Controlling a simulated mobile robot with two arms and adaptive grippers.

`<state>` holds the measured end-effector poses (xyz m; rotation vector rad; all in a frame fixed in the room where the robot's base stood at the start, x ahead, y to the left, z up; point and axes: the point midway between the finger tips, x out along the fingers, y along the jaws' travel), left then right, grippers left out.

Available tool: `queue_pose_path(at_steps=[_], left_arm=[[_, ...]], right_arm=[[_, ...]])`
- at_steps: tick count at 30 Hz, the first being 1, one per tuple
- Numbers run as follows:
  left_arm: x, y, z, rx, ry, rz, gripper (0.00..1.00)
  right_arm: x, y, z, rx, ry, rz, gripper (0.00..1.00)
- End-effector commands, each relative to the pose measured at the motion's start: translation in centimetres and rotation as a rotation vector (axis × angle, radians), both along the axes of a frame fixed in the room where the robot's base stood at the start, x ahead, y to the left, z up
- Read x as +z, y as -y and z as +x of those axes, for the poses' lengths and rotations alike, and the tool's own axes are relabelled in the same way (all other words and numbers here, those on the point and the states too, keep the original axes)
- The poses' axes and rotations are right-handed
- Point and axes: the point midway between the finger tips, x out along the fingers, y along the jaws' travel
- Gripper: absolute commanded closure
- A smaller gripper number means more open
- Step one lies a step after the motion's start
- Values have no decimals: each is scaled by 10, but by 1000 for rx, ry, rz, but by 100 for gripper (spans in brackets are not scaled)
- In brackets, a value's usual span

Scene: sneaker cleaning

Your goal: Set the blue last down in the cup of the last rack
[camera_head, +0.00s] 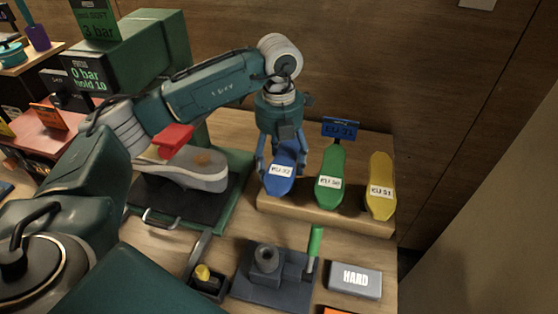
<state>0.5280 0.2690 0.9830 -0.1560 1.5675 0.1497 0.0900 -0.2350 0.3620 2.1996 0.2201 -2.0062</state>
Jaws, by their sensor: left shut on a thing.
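The blue last (281,180) has a white label and is upright at the left end of the wooden last rack (325,217). My left gripper (282,160) reaches down from above and is shut on the blue last, with a finger on each side. A green last (330,175) and a yellow last (380,182) stand to its right on the same rack. The cup under the blue last is hidden, so I cannot tell whether the last rests in it. My right gripper is not in view.
A shoe sole (190,175) lies on the green-edged station at left, near a red block (173,139). In front are a dark fixture (267,264), a green-handled tool (315,242), a yellow-topped holder (204,275) and a grey HARD block (355,279). A blue sign (341,128) stands behind the rack.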

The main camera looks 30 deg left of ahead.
Motion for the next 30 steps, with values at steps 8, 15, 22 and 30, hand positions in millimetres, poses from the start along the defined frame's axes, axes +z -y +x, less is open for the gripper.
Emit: queue_pose_path(at_steps=[8,15,22,30], left_arm=[[-5,0,0,0,1,-1,25],[-5,0,0,0,0,0,9],[-6,0,0,0,-2,1,9],[-1,0,0,0,0,1,9]], right_arm=[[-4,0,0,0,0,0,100],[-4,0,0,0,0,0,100],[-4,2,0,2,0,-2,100],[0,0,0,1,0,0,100]])
